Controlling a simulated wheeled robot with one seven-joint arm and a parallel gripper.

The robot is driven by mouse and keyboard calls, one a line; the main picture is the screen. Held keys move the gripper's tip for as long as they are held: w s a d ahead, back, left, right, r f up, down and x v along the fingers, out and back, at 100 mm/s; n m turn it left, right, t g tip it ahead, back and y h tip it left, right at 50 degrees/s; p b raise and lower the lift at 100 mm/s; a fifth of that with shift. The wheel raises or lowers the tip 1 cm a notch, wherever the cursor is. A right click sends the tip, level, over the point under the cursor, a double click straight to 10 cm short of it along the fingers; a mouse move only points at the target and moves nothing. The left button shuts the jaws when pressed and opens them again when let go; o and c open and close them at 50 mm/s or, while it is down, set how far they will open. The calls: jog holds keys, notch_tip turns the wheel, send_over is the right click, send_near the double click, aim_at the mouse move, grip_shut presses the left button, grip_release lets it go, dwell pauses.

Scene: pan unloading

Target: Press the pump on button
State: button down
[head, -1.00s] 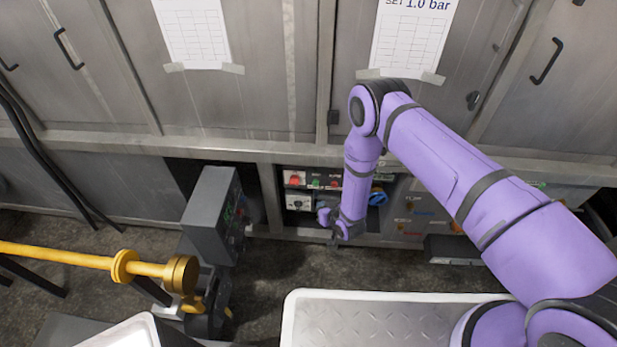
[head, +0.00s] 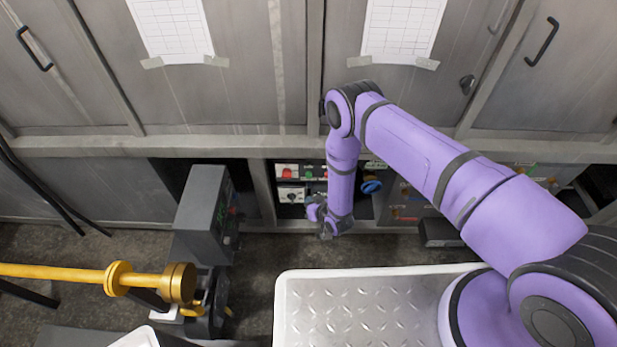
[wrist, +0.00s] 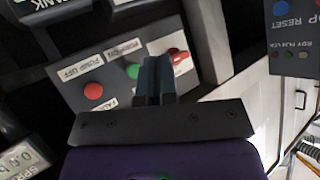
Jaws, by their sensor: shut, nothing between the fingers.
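The green pump on button (wrist: 133,71) sits on a grey panel (wrist: 70,92) in the wrist view, below a white label. A red button (wrist: 93,90) labelled PUMP OFF is to its left. My gripper (wrist: 157,66) is shut and empty, its fingertips over the panel just right of the green button. I cannot tell whether the fingertips touch the panel. In the head view my gripper (head: 326,232) hangs low before the recess under the cabinets, with its fingers too small to make out.
A red switch (wrist: 179,57) is right of my fingertips. A blue reset button (wrist: 282,8) is on another panel at the upper right. In the head view a grey control box (head: 203,212) and a yellow bar (head: 60,272) stand left, and a metal-topped tray (head: 345,315) lies in front.

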jog(key=w, duration=0.7)
jog(key=shift+d, duration=0.15)
jog(key=shift+w, duration=0.3)
dwell(1.8)
jog(key=shift+w, duration=0.2)
jog(key=shift+w, duration=0.5)
dwell(1.0)
jog(key=shift+s, duration=0.9)
jog(key=shift+s, duration=2.55)
